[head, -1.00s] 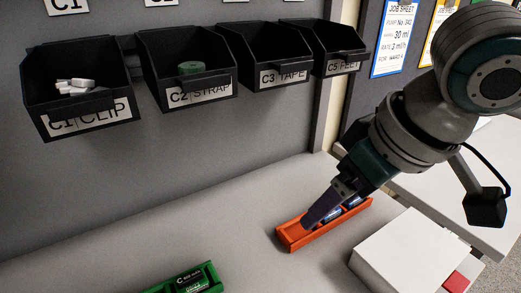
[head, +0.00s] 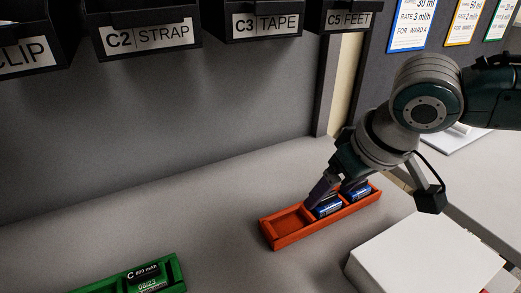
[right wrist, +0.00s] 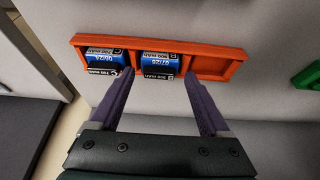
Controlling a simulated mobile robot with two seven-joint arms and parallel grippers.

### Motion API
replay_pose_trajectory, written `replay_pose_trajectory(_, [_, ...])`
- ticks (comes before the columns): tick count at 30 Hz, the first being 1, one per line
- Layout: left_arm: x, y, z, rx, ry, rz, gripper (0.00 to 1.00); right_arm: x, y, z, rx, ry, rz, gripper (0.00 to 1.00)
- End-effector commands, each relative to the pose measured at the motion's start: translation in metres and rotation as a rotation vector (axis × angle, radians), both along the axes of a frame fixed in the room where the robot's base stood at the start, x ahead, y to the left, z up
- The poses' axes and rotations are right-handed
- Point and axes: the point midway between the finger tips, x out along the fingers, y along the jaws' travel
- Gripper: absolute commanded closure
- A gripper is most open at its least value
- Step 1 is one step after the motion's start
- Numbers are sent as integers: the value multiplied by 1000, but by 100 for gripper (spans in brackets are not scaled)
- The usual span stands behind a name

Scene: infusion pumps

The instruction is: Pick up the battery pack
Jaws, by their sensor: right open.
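My right gripper (head: 318,198) is open and empty, with its fingertips at an orange tray (head: 284,240). The tray has three compartments. Two blue battery packs with black-and-white labels sit in it: one in the middle compartment (head: 328,208) and one at the far end (head: 358,190). The near-end compartment is empty. In the right wrist view, the purple fingers (right wrist: 158,76) stand on either side of the middle battery pack (right wrist: 159,62), beside the end pack (right wrist: 103,61). I cannot tell whether they touch it. My left gripper is not in view.
A green tray (head: 178,272) with a dark-labelled battery pack (head: 146,276) lies at the front left. A white box (head: 425,255) stands right of the orange tray. Labelled black bins (head: 150,30) hang on the back wall. The bench between the trays is clear.

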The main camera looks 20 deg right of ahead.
Motion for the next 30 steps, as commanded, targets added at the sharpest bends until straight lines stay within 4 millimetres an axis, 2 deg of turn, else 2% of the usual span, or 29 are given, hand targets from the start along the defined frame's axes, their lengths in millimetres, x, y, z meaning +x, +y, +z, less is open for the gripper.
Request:
replay_pose_trajectory(3, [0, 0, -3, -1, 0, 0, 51, 3, 0, -10, -1, 0, 2, 20])
replay_pose_trajectory(11, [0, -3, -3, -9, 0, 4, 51, 4, 1, -10, -1, 0, 3, 22])
replay_pose_trajectory(30, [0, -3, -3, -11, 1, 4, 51, 4, 0, -10, -2, 1, 1, 94])
